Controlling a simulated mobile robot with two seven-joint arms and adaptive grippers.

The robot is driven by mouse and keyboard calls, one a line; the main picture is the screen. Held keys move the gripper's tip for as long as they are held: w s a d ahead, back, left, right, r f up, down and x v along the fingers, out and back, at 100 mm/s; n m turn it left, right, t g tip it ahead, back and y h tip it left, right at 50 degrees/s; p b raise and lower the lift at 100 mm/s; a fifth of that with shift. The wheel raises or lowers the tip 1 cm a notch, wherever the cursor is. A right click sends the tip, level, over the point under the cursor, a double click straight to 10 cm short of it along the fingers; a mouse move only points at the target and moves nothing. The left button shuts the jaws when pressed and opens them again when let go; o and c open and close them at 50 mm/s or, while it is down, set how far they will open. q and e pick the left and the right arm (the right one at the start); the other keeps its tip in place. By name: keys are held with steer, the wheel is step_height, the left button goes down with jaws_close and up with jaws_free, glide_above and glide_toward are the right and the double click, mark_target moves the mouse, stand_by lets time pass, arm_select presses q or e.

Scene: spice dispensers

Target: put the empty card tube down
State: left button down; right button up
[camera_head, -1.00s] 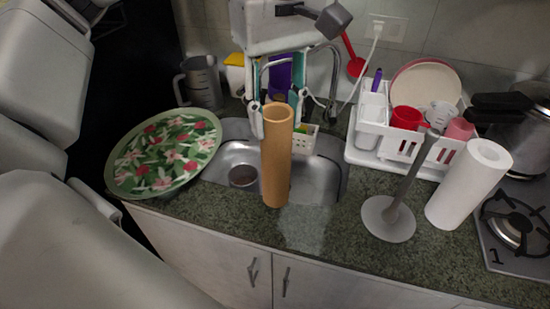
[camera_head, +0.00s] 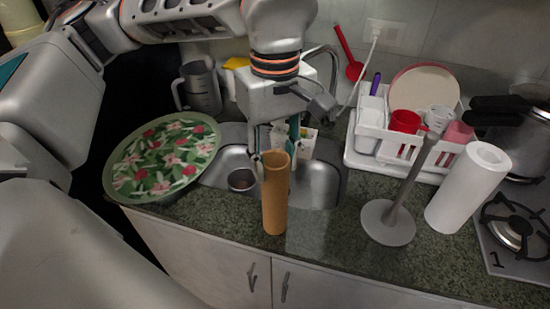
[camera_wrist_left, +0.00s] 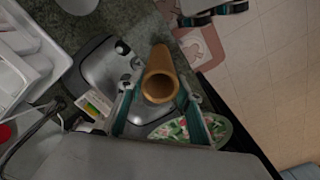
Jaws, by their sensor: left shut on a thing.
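The card tube (camera_head: 275,197) is a brown, open-topped cylinder standing nearly upright in front of the sink. Its lower end is over the front strip of the counter; I cannot tell whether it touches. My left gripper (camera_head: 273,160) points down from above and is shut on the tube near its upper end. In the left wrist view the tube (camera_wrist_left: 159,82) sits between the two fingers (camera_wrist_left: 160,103), its open end facing the camera. My right gripper is not in view.
The sink (camera_head: 318,180) lies behind the tube, with a floral plate (camera_head: 163,158) to its left. A grey paper-towel stand (camera_head: 388,222), a white paper roll (camera_head: 468,188) and a white dish rack (camera_head: 372,158) stand right. The counter (camera_head: 320,232) between tube and stand is clear.

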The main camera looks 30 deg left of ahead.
arm_select(q)
steer(key=c, duration=1.4)
jaws_free()
steer(key=shift+f, duration=0.1)
step_height(320, 180, up, 12)
steer(key=shift+r, duration=0.2)
